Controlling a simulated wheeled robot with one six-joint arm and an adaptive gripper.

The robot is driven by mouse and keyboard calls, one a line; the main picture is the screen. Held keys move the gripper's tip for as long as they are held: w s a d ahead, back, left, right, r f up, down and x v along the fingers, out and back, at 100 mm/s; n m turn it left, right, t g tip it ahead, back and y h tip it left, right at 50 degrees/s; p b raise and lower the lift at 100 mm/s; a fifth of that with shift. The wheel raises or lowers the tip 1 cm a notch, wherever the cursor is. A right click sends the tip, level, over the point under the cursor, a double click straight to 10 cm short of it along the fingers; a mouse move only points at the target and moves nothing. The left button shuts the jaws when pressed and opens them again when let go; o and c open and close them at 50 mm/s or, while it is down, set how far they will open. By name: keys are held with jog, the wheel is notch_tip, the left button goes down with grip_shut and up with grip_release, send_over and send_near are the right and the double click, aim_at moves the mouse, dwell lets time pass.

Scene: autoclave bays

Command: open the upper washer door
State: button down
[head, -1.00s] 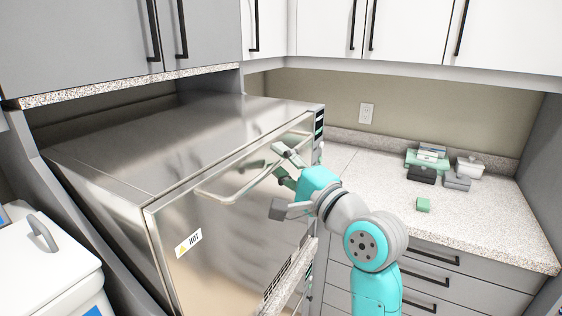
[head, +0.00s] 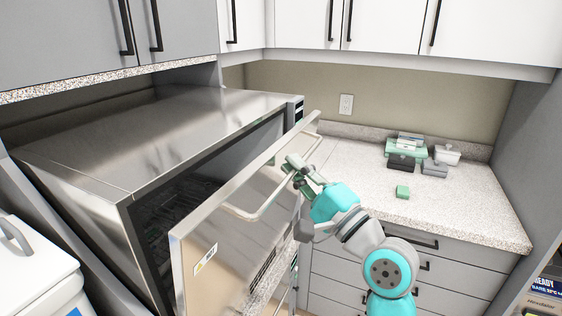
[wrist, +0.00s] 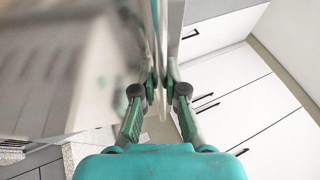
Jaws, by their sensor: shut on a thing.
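The upper washer is a steel box (head: 150,130) under the wall cabinets. A bar handle (head: 262,205) runs along the door's upper front. My gripper (head: 292,163) is shut on the handle near its right end. In the wrist view my gripper's fingers (wrist: 160,85) close on both sides of the thin handle bar (wrist: 161,50). The exact finger contact is partly hidden.

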jog(key=shift+f, duration=0.15)
jog(key=c, duration=1.2)
grip_release()
jog(key=v, duration=1.2)
